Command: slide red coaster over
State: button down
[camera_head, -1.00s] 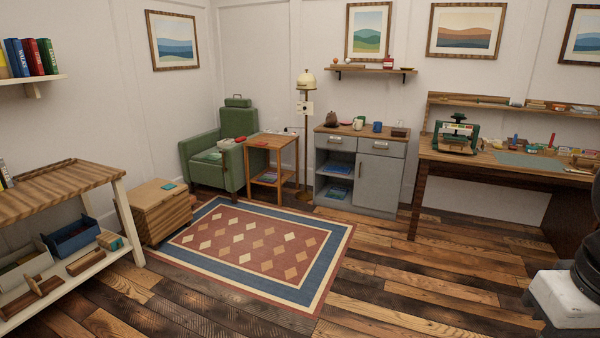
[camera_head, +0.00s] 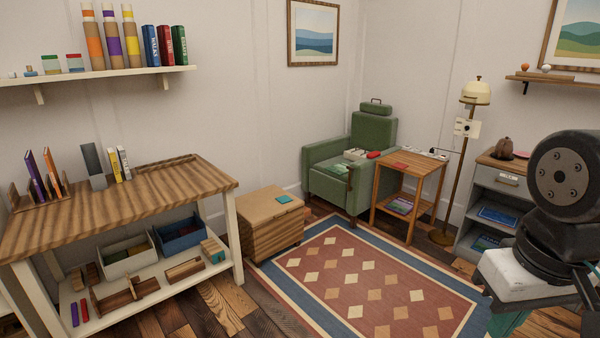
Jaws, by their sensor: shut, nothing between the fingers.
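A small flat red piece, which looks like the red coaster (camera_head: 402,165), lies on top of the wooden side table (camera_head: 392,178) beside the armchair. It is small at this distance, so I cannot be sure of its shape. Small whitish items (camera_head: 432,153) lie on the same tabletop toward the back. Another red object (camera_head: 373,154) rests by the armchair's arm, left of the table. My gripper is out of view; only links of my arm show at the right edge.
A green armchair (camera_head: 378,132) stands left of the table, a floor lamp (camera_head: 476,93) and grey cabinet (camera_head: 495,180) right of it. A wooden chest (camera_head: 268,228) and workbench (camera_head: 180,185) stand at left. The patterned rug (camera_head: 345,262) is clear.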

aim_at(398, 164)
jog(key=u, duration=0.2)
jog(key=i, duration=2.25)
jog(key=z, duration=0.3)
jog(key=i, duration=2.4)
jog(key=z, duration=0.8)
jog(key=i, duration=1)
jog(key=z, duration=0.3)
